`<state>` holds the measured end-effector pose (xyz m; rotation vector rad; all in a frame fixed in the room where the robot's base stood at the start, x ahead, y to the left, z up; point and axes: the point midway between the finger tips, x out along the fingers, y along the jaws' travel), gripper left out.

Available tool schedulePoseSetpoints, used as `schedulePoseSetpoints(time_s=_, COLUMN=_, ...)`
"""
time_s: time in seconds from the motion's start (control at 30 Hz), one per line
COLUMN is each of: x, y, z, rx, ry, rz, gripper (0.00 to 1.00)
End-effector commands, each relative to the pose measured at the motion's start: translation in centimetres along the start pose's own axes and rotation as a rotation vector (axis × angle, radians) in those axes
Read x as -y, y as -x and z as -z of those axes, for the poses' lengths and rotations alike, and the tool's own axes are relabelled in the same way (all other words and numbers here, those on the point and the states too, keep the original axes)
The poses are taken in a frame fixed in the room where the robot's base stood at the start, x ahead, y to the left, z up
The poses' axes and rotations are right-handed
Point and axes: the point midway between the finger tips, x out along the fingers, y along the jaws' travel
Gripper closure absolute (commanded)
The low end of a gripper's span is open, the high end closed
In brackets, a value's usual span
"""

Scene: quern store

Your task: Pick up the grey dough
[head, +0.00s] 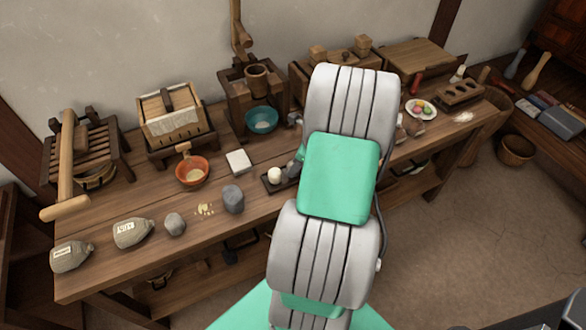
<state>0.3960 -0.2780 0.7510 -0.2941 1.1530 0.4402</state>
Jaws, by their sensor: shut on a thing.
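Two grey lumps lie on the long wooden bench. The smaller rounded lump (175,224) is at the front left, beside the sacks. The taller, darker lump (233,199) is to its right. A small dark grey shape also shows beside the cream ball, partly covered by my arm. I cannot tell for certain which of these is the grey dough. My raised arm fills the middle of the head view. The jaws of my gripper are hidden behind it, so what they are around does not show.
A dark tray with a cream ball (274,174), a white block (239,162), an orange bowl (192,171) and a teal bowl (262,120) stand nearby. Two sacks (132,233) are at the left. A plate (420,110) is at the right. Floor at right is open.

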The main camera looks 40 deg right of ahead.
Motion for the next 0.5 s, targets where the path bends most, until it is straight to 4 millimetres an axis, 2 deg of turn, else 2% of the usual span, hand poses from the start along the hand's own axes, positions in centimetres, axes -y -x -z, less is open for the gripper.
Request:
schedulePoseSetpoints(time_s=0.37, x=0.1, y=0.1, z=-0.1, rx=0.000, ry=0.000, rz=0.001, gripper=1.00)
schedulePoseSetpoints(time_s=0.5, x=0.1, y=1.1, z=-0.5, rx=0.001, ry=0.001, rz=0.004, gripper=1.00)
